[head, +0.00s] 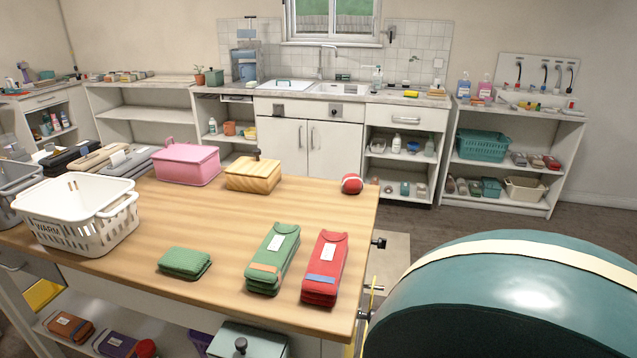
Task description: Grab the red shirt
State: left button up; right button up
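The red shirt (324,268) is a folded red stack with a white label and a blue band at its near end. It lies flat on the wooden tabletop (215,245), near the right front corner. A folded green shirt (273,258) with a white label and an orange band lies just left of it. Neither of my grippers is in view.
A folded green cloth (185,263), a white basket marked WARM (78,214), a pink box (186,164), a wooden box (253,176) and a red ball-like item (351,184) share the tabletop. A large rounded teal object (510,292) fills the lower right.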

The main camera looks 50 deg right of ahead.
aim_at(320, 284)
jog(key=z, duration=1.7)
jog(key=k+l+u, duration=0.15)
jog(key=l, duration=0.15)
jog(key=i, duration=0.05)
